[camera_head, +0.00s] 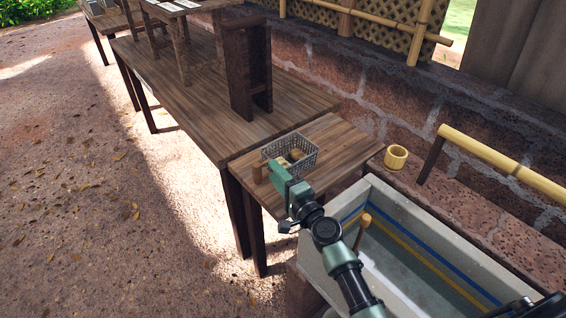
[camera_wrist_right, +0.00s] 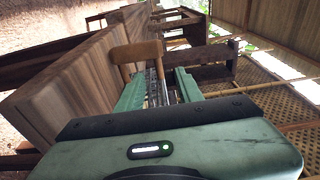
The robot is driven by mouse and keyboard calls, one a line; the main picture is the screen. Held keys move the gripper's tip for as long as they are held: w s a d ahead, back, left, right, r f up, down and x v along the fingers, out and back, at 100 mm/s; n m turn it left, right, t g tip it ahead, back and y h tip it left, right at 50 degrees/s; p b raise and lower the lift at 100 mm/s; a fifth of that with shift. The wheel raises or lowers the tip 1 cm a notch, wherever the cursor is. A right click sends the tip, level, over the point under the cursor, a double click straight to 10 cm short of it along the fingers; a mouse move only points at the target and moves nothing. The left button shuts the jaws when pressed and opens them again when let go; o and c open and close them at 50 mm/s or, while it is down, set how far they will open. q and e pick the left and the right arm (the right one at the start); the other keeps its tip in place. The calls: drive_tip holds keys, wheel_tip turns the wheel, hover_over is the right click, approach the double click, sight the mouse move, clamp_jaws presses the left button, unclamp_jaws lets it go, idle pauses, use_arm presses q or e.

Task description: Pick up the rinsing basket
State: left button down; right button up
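The rinsing basket (camera_head: 299,142) is a grey wire-mesh basket with a wooden handle (camera_head: 259,171) on its near left side. It stands on the small wooden table and holds a few yellowish pieces. My right gripper (camera_head: 276,172) is at the basket's near side, beside the handle. In the right wrist view its two green fingers (camera_wrist_right: 159,88) are apart, with grey mesh of the basket (camera_wrist_right: 154,87) seen between them and the wooden handle (camera_wrist_right: 138,52) just beyond the left finger. Whether the fingers touch the basket cannot be told.
The small table (camera_head: 340,150) adjoins a long wooden table (camera_head: 190,90) bearing a dark wooden stand (camera_head: 240,70). A stone trough (camera_head: 420,262) with water and a wooden-handled tool (camera_head: 363,232) is on the right. A bamboo cup (camera_head: 396,158) stands on the ledge.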

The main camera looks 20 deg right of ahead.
drive_tip(key=x, duration=0.4)
drive_tip(key=shift+w+a+f, duration=0.1)
drive_tip(key=shift+a, duration=0.05)
clamp_jaws()
